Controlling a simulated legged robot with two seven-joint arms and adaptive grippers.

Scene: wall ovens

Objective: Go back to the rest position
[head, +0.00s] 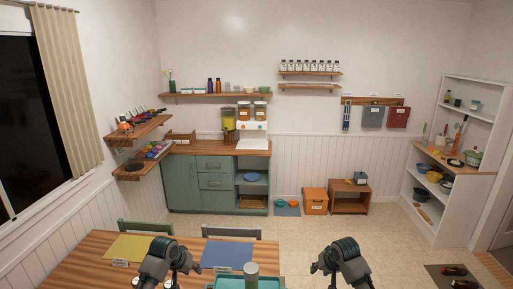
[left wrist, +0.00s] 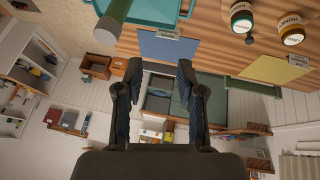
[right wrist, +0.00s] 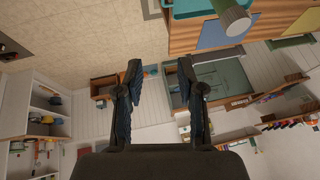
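My left gripper (head: 172,263) is over the wooden table at the lower left of the head view. In the left wrist view its two fingers (left wrist: 160,85) stand apart with nothing between them, so it is open and empty. My right gripper (head: 341,263) is to the right of the table, above the tiled floor. In the right wrist view its fingers (right wrist: 160,85) are also apart and empty. Neither gripper touches any object that I can see.
A green cabinet (head: 180,185) and white shelves (head: 425,200) stand farther back. The middle floor is clear.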

